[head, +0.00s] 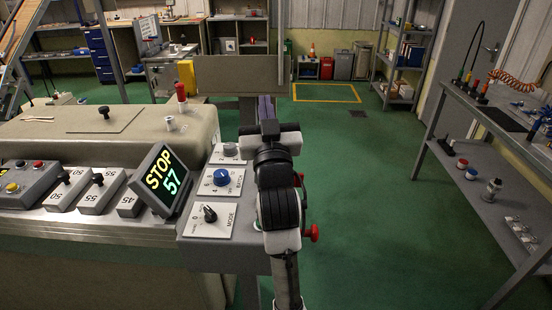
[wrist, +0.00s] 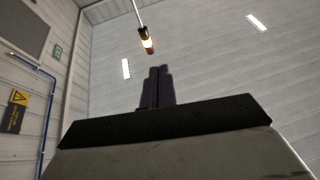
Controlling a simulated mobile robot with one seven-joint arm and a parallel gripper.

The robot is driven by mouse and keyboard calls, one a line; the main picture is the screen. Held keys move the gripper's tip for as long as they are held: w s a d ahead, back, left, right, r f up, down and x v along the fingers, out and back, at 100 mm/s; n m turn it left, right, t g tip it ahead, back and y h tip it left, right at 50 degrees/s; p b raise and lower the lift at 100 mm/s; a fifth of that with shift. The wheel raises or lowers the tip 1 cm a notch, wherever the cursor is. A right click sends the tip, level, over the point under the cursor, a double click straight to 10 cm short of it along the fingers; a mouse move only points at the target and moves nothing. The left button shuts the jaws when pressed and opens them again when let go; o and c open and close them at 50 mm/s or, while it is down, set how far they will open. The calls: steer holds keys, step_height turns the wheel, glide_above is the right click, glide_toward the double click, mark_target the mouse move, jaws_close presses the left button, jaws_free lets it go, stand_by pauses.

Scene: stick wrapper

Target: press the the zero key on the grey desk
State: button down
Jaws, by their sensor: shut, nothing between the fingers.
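The grey desk (head: 188,228) is a sloped control box at the right end of the machine. On it I see a grey knob (head: 230,150), a blue knob (head: 221,177) and a black MODE selector (head: 210,213) on white plates. I cannot make out a zero key; my arm covers the desk's right part. A green edge (head: 257,225) shows beside the arm. My gripper (head: 266,104) is shut and empty, pointing up and away beyond the desk's far end. In the wrist view its dark fingers (wrist: 156,86) are together against the wall and ceiling.
A tilted display (head: 163,180) reads STOP 57, left of the desk. A red mushroom button (head: 312,233) sticks out right of my arm. Grey boxes with black knobs (head: 97,192) stand further left. Green floor is open to the right, before a workbench (head: 500,130).

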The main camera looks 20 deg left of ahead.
steer(key=w+d+f+m+g+h+p, duration=0.25)
steer(key=w+d+f+m+h, duration=0.2)
steer(key=w+d, duration=0.4)
steer(key=a+f+g+y, duration=0.1)
steer(key=a+f+g, duration=0.1)
steer(key=a+g, duration=0.8)
steer(key=shift+s+a+f+g+y+b, duration=0.3)
steer(key=shift+a+g+y, duration=0.05)
steer(key=shift+g, duration=0.9)
steer(key=shift+f+n, duration=0.1)
steer(key=shift+n, duration=0.15)
step_height(320, 180, down, 8)
steer(key=b, duration=0.6)
steer(key=shift+r, duration=0.2)
steer(key=shift+f+b, duration=0.35)
steer(key=shift+f, duration=0.15)
steer(key=shift+f, duration=0.15)
steer(key=shift+f, duration=0.3)
